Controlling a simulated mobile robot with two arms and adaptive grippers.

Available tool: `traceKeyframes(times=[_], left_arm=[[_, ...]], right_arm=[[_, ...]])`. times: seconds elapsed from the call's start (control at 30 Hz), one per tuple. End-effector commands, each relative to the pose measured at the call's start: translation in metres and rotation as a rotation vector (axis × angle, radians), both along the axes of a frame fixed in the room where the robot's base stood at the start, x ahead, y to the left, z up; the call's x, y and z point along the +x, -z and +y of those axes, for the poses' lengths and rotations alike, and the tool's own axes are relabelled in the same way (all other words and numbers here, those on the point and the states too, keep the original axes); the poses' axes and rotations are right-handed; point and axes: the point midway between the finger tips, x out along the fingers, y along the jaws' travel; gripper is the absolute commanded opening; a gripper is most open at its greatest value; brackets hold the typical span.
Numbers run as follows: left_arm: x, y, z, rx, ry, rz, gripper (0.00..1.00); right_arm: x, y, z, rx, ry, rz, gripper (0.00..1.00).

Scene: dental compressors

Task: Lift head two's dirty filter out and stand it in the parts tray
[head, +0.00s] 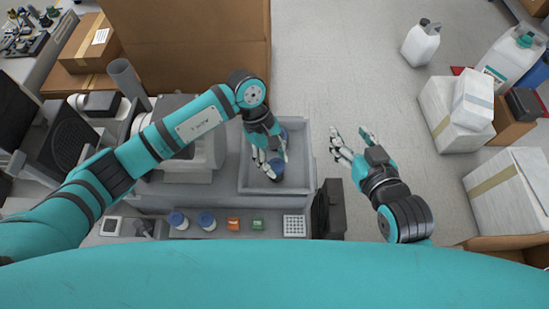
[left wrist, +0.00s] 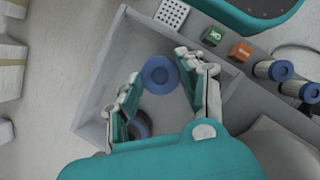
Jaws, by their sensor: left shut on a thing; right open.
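The grey parts tray (head: 244,184) lies below my left arm; its rim also shows in the left wrist view (left wrist: 97,82). My left gripper (head: 272,163) is inside the tray's outline, shut on a blue-topped filter (head: 276,170). In the left wrist view its round blue top (left wrist: 160,75) sits between the fingers, facing the camera. I cannot tell whether its base touches the tray floor. A second blue-topped part (head: 284,134) is in the tray, partly hidden behind the gripper. My right gripper (head: 350,146) is open and empty, right of the tray, over the floor.
A ledge in front of the tray holds two blue-capped filters (head: 178,220) (head: 206,220), an orange block (head: 233,224), a green block (head: 258,224) and a white rack (head: 294,226). Compressor housing (head: 205,160) stands left of the tray. White boxes (head: 447,118) stand right; the middle floor is clear.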

Motion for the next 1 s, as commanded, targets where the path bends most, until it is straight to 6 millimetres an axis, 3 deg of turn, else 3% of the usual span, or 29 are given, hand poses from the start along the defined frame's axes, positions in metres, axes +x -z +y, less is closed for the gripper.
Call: traceKeyframes(times=[0.87, 0.9, 1.0], left_arm=[[0.0001, 0.0006, 0.0001, 0.0, 0.0, 0.0, 0.07], [0.0001, 0.0006, 0.0001, 0.0, 0.0, 0.0, 0.44], [0.0001, 0.0006, 0.0001, 0.0, 0.0, 0.0, 0.57]], right_arm=[[0.0033, -0.0064, 0.0026, 0.012, -0.004, -0.045, 0.53], [0.0032, -0.0063, 0.0026, 0.012, -0.004, -0.045, 0.53], [0.0032, -0.0063, 0.0027, 0.012, -0.004, -0.045, 0.53]])
